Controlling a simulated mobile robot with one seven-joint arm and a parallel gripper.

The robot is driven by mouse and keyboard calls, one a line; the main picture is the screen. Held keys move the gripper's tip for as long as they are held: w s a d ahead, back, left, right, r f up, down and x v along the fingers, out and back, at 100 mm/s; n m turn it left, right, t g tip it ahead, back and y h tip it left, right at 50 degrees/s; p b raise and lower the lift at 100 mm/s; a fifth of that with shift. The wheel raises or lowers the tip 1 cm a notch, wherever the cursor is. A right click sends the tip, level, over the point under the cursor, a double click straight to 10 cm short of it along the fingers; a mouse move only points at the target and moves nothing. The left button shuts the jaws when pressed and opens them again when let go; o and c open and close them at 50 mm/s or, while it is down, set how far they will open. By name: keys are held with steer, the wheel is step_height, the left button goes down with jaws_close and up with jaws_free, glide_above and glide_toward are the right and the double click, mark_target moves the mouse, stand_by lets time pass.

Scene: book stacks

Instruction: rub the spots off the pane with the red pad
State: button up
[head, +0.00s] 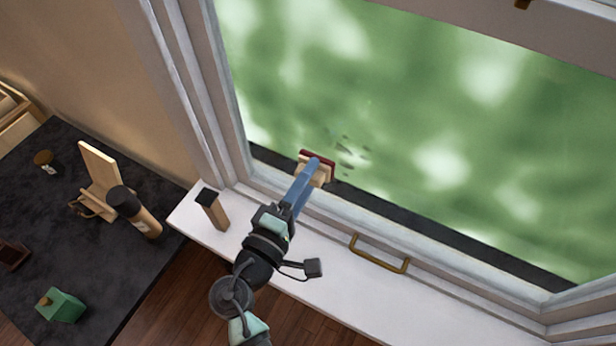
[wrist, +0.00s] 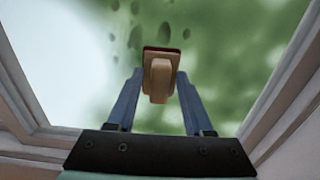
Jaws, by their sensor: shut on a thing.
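The red pad (head: 317,157) is a thin dark red layer on a pale wooden block with a handle. My gripper (head: 308,182) is shut on its wooden handle, which also shows between the two blue fingers in the wrist view (wrist: 160,82). The pad's red face points toward the window pane (head: 450,130). I cannot tell whether it touches the glass. Several dark spots (head: 350,152) are on the pane just right of the pad in the head view. In the wrist view, spots (wrist: 137,37) lie above and to the left of the pad.
A brass handle (head: 379,254) is on the lower window frame. A wooden block with a black top (head: 213,210) stands on the white sill (head: 330,275). A dark table (head: 100,260) at left holds a bottle (head: 134,211), a wooden stand (head: 99,178) and a green box (head: 61,306).

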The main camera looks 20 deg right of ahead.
steer(key=shift+b+x, duration=0.3)
steer(key=shift+x, duration=0.7)
steer(key=shift+s, duration=0.1)
